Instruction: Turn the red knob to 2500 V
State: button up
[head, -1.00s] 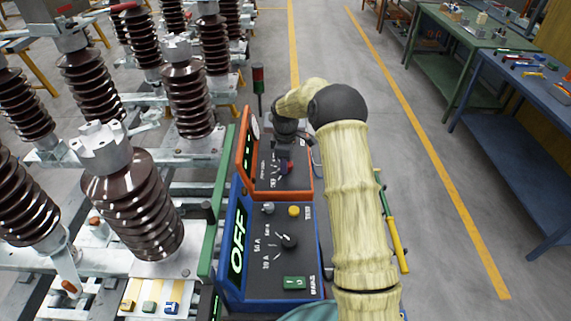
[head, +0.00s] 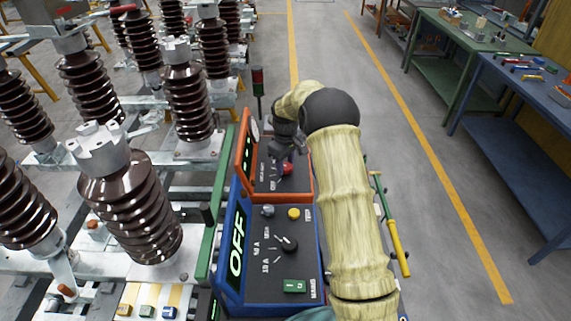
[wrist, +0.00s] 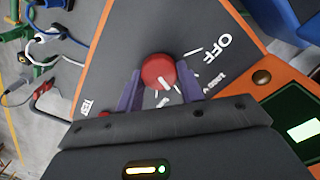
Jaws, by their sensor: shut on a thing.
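The red knob (head: 287,168) is on the dark face of the orange-framed box (head: 307,187), behind the blue box. In the wrist view the round red knob (wrist: 157,68) sits between the two purple fingers of my gripper (wrist: 159,80), one on each side. My gripper (head: 287,152) is shut on it. A white pointer mark shows on the knob's lower side in the wrist view. White tick lines fan out beside it, with "OFF" and a label that seems to read 1000 V. The other scale labels are hidden or unreadable.
The blue box (head: 268,288) with a black knob, yellow button and lit "OFF" display stands in front. Brown ribbed insulators (head: 130,205) crowd the left. Cables (wrist: 50,45) show at left in the wrist view. The floor to the right is clear up to the benches.

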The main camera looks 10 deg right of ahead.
aim_at(286, 166)
jog(key=shift+w+r, duration=0.1)
jog(key=o, duration=1)
notch_tip(286, 166, up, 17)
jog(key=b, duration=0.3)
jog(key=shift+r, duration=0.15)
jog(key=s+f+m+t, duration=0.1)
jog(key=s+f+m, duration=0.2)
jog(key=s, duration=1.3)
jog(key=s+f+m+t, duration=0.1)
jog(key=s+f+m, duration=0.3)
jog(key=s, duration=1.1)
notch_tip(286, 166, down, 3)
jog(key=shift+s+d+f+t, duration=0.15)
jog(key=shift+s+t, duration=0.15)
jog(key=shift+s, duration=0.1)
